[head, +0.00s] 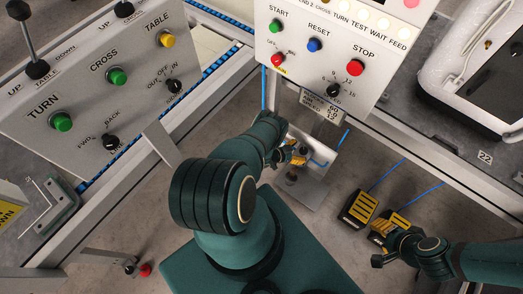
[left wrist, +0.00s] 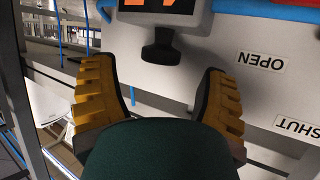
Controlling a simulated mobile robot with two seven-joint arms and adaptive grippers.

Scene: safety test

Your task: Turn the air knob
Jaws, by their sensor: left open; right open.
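In the left wrist view a black knob (left wrist: 160,48) sticks out below a small display (left wrist: 163,8) with orange digits, on a pale panel (left wrist: 240,28) with OPEN and SHUT labels. My left gripper (left wrist: 157,76) is open, its two yellow-and-black fingers spread to either side, with the knob just beyond and between the fingertips. I cannot tell whether anything touches it. In the head view my left gripper (head: 297,153) is low, below the START/STOP panel, partly hidden by its own arm. My right gripper (head: 388,248) is open and empty at lower right.
A control panel (head: 98,85) with TURN, CROSS and TABLE buttons stands at left. Another panel (head: 325,55) with START, RESET and STOP is above my left gripper. Yellow-and-black pedals (head: 358,208) lie on the floor near my right gripper. Metal frame rails (head: 410,150) border the space.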

